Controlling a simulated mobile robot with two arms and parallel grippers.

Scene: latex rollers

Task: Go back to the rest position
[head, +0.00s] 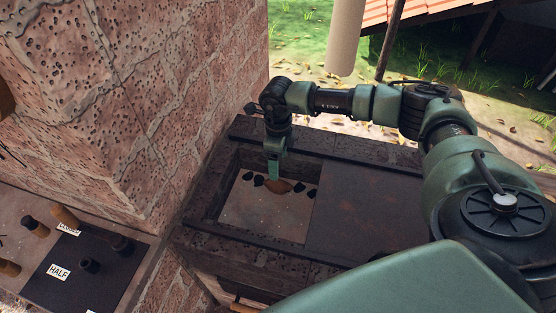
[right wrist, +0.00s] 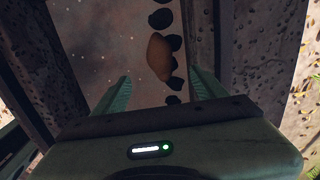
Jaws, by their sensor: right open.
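My right gripper (head: 274,172) points down over the recessed bay of a dark stone box. It shows in the right wrist view (right wrist: 160,90) with its two green fingers spread apart and nothing between them. A brown lump (head: 279,186) lies on the bay floor below the gripper, and it also shows in the right wrist view (right wrist: 159,56) beyond the fingertips. My right arm reaches in from the right side of the head view. My left gripper is not in view.
The stone box (head: 260,253) has raised walls around the bay. Several black lumps (head: 307,193) lie beside the brown one. A brick wall (head: 150,90) rises close on the left. A dark board (head: 75,280) labelled HALF holds pegs at lower left.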

